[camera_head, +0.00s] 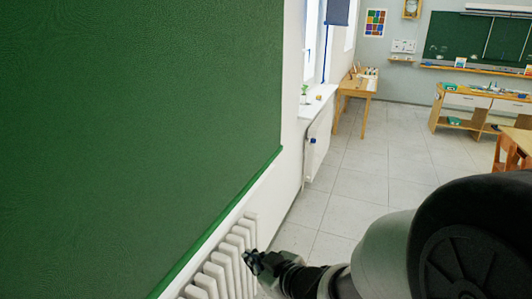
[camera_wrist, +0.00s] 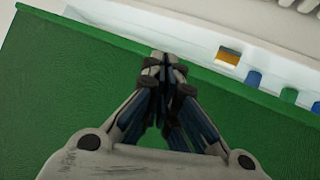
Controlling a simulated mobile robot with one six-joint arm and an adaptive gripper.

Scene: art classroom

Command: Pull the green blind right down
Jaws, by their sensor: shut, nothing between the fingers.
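The green blind (camera_head: 130,110) fills the left of the head view and hangs low, its bottom bar (camera_head: 225,219) just above the white sill and radiator. In the wrist view the blind (camera_wrist: 70,90) spreads behind my gripper, and its bottom edge slants across the upper part. My gripper (camera_head: 252,262) is at the lower middle of the head view, in front of the radiator and to the right of the bar. In the wrist view its fingertips (camera_wrist: 163,62) are together and empty, overlapping the blind's bottom edge. I cannot tell whether they touch it.
A white radiator (camera_head: 230,259) is below the blind. On the white sill in the wrist view are a yellow-brown item (camera_wrist: 229,56) and small blue (camera_wrist: 253,79) and green (camera_wrist: 289,95) items. Tiled floor (camera_head: 350,185) is open to the right, with a wooden table (camera_head: 358,84) farther back.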

